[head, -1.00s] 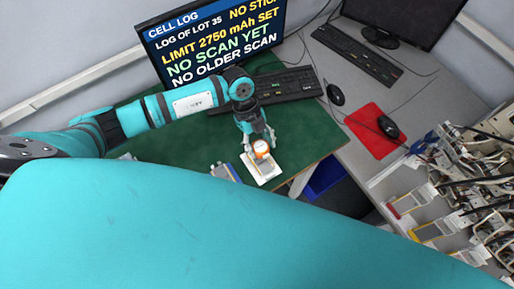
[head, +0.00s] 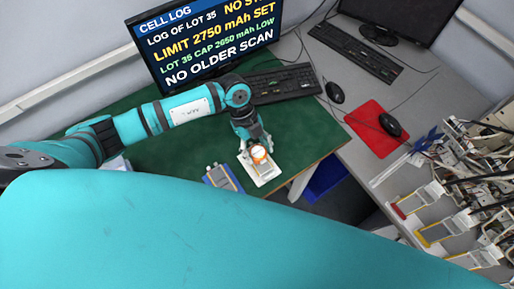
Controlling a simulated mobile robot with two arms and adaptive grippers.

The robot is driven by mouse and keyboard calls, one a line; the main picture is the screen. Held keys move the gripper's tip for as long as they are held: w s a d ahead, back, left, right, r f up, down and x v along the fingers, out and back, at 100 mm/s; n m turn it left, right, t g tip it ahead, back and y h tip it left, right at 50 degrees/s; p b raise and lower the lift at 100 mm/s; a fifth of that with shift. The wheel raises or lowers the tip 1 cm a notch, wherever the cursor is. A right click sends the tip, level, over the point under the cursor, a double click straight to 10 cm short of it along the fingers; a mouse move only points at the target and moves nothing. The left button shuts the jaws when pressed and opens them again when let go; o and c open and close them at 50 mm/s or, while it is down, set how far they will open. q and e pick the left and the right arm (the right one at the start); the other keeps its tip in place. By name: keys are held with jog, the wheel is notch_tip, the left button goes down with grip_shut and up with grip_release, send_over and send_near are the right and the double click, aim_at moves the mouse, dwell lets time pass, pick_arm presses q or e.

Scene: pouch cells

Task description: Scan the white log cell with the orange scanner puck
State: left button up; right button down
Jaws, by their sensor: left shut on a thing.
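My left gripper (head: 257,148) reaches down over the green mat and is shut on the orange scanner puck (head: 260,155), which has a whitish top. The puck is at the white log cell (head: 266,177), a flat white piece near the mat's front edge, and covers part of it. Whether they touch cannot be told. The log screen (head: 205,45) at the back reads "LOT 35 CAP 2650 mAh LOW", with "LIMIT 2750 mAh SET" above and "NO OLDER SCAN" below. My right gripper is not in view.
A blue-edged cell (head: 222,178) lies just left of the white one. A keyboard (head: 275,84) lies behind the gripper. To the right are a mouse (head: 390,124) on a red pad (head: 372,140) and a rack with several coloured holders (head: 432,232). The green mat (head: 310,135) is clear right of the gripper.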

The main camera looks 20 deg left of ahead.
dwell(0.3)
pick_arm(q)
jog(key=shift+r, duration=0.1)
notch_tip(320, 180, up, 6)
jog(key=p, duration=0.5)
jog(key=shift+p, duration=0.35)
dwell(0.8)
dwell(0.6)
